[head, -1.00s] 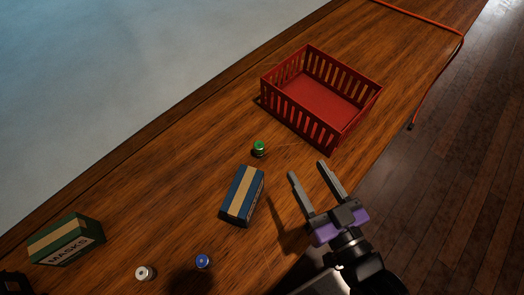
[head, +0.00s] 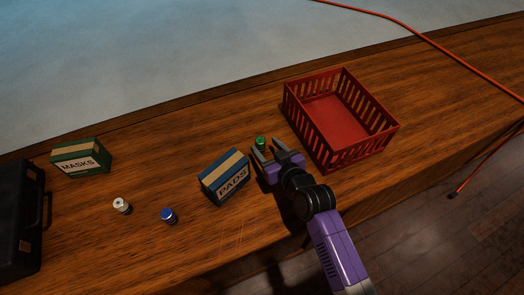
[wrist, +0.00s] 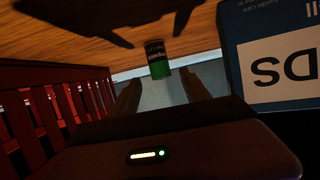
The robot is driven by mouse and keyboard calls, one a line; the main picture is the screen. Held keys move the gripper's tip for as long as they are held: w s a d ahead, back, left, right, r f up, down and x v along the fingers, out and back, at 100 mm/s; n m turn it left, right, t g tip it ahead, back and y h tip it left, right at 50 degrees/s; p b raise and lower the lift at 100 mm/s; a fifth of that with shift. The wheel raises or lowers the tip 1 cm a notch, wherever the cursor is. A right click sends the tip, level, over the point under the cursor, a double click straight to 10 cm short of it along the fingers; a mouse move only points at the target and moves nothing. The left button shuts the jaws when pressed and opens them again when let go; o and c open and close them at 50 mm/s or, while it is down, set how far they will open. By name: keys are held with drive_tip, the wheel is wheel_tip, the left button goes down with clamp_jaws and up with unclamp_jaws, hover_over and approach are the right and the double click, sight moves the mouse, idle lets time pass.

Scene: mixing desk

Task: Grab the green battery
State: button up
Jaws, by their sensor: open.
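The green battery (head: 261,142) stands upright on the wooden desk, between the blue PADS box and the red basket. My gripper (head: 268,153) is open, low over the desk, with its fingers pointing at the battery. In the wrist view the battery (wrist: 157,59) shows its green and dark label just beyond the fingertips of my gripper (wrist: 157,88), roughly centred between them. I cannot tell whether the tips have reached either side of it.
The blue PADS box (head: 225,178) stands close on the left of my gripper, and the red basket (head: 342,150) close on its right. A white battery (head: 122,206), a blue battery (head: 169,216), the green MASKS box (head: 82,157) and a black case (head: 20,220) are further left.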

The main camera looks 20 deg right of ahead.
sight(258, 141)
drive_tip(key=shift+s+a+f, duration=0.25)
drive_tip(key=shift+f, duration=0.4)
drive_tip(key=shift+w+a+f+n+g, duration=0.1)
drive_tip(key=shift+w+f+n+g, duration=0.1)
drive_tip(key=shift+w, duration=0.3)
drive_tip(key=shift+w+a+f+n+g, duration=0.1)
drive_tip(key=shift+w+f, duration=0.1)
drive_tip(key=shift+w, duration=0.3)
drive_tip(key=x, duration=0.2)
drive_tip(key=p+x, duration=0.1)
drive_tip(key=x, duration=0.1)
drive_tip(key=shift+w+d+r, duration=0.2)
drive_tip(key=shift+d+r, duration=0.1)
drive_tip(key=shift+w+f, duration=0.3)
drive_tip(key=shift+w, duration=0.3)
drive_tip(key=shift+a, duration=0.1)
clamp_jaws()
